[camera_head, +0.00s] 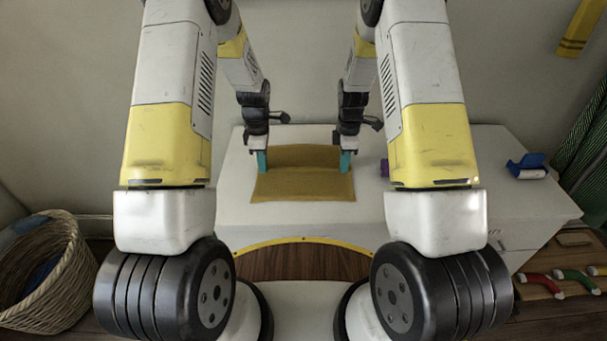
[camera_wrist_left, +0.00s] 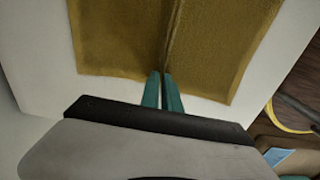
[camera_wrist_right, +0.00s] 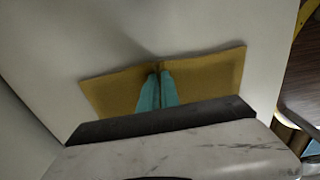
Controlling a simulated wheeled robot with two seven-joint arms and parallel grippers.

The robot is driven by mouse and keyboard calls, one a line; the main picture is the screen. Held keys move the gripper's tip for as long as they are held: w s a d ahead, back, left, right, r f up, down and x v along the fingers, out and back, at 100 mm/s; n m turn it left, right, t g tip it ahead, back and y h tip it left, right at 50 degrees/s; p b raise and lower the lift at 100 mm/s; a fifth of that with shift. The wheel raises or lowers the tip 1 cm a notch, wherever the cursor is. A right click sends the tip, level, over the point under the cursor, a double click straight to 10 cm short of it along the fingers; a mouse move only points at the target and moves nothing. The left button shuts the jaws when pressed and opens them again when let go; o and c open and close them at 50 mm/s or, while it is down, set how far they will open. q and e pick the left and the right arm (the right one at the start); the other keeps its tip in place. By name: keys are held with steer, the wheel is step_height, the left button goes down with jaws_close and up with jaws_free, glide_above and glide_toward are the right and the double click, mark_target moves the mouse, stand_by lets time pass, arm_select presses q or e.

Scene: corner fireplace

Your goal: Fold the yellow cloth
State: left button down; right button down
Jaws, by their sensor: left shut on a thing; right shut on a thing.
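The yellow cloth (camera_head: 303,185) lies on a white table, with a raised crease running across it between my two grippers. My left gripper (camera_head: 262,161) is at the cloth's left edge, its teal fingers shut on the cloth; the left wrist view shows the fingers (camera_wrist_left: 163,88) pinching the ridge of the cloth (camera_wrist_left: 120,40). My right gripper (camera_head: 345,162) is at the right edge, shut on the cloth; in the right wrist view its fingers (camera_wrist_right: 158,88) meet at the fold in the cloth (camera_wrist_right: 213,73). The part of the cloth behind the ridge is partly hidden.
A purple object (camera_head: 385,168) and a blue-and-white object (camera_head: 527,167) sit to the right on the table. A wicker basket (camera_head: 50,285) stands at the lower left.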

arm_select(q)
steer(key=shift+r+b, duration=0.1)
steer(key=shift+b, duration=0.2)
arm_select(e)
steer(key=shift+r, duration=0.1)
